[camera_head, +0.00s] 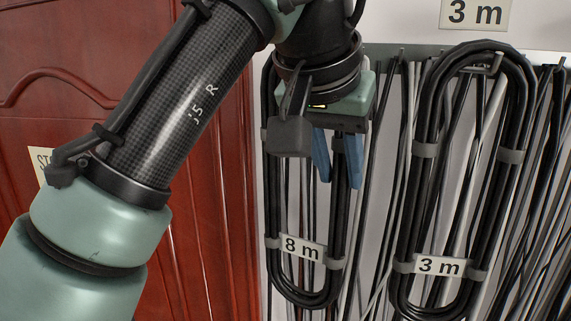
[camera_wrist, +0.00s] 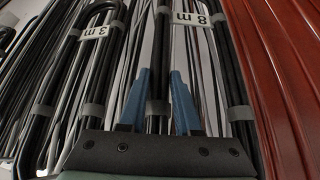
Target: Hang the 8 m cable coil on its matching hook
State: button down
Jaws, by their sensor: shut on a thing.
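The 8 m cable coil (camera_head: 275,205) is a long black loop hanging upright, with grey ties and a white "8 m" label (camera_head: 302,248). My gripper (camera_head: 338,183) has blue fingers on either side of the coil's right strand and is shut on it, in its upper part. The wrist view shows this strand (camera_wrist: 160,55) between the fingers (camera_wrist: 160,85), with the 8 m label (camera_wrist: 203,12) beyond. The coil's top is hidden behind my wrist, and so is any hook there. I cannot tell whether it rests on a hook.
A 3 m coil (camera_head: 422,185) hangs close by on the right, on a metal hook (camera_head: 495,63) below a "3 m" sign (camera_head: 477,12). Many thin loose cables (camera_head: 545,190) hang along the wall behind. A red-brown panelled door (camera_head: 215,250) stands at the left.

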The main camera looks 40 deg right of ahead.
jog(key=c, duration=0.5)
grip_release()
jog(key=b+v, duration=0.3)
jog(key=v, duration=1)
jog(key=shift+s, duration=0.1)
